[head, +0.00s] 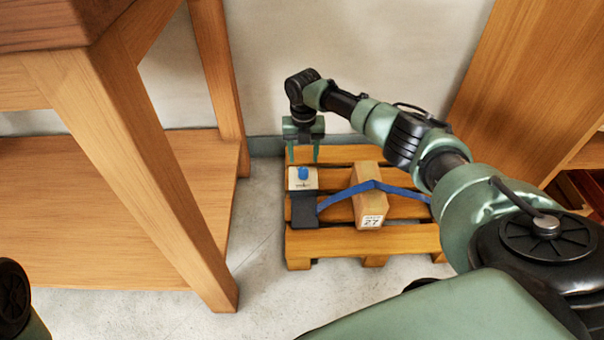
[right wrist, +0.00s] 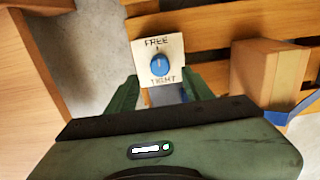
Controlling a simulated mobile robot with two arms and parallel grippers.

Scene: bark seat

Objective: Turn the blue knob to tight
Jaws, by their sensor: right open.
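The blue knob (head: 303,174) sits on a pale plate (head: 295,184) at the left of a wooden pallet (head: 300,240). In the right wrist view the knob (right wrist: 159,64) lies between the words FREE above and TIGHT below; a small light mark on it appears to face FREE. My right gripper (head: 304,156) is open and points down just behind the knob in the head view. Its two fingers (right wrist: 160,80) stand apart at the lower left and right of the knob, holding nothing. Contact with the knob does not show. My left gripper is not in view.
A blue strap (head: 338,196) runs from the knob's black base (head: 300,212) over a cardboard box (head: 369,205) marked 27. A wooden table (head: 170,180) with a low shelf stands left. A wooden cabinet (head: 520,90) stands right. Bare floor (head: 255,225) lies left of the pallet.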

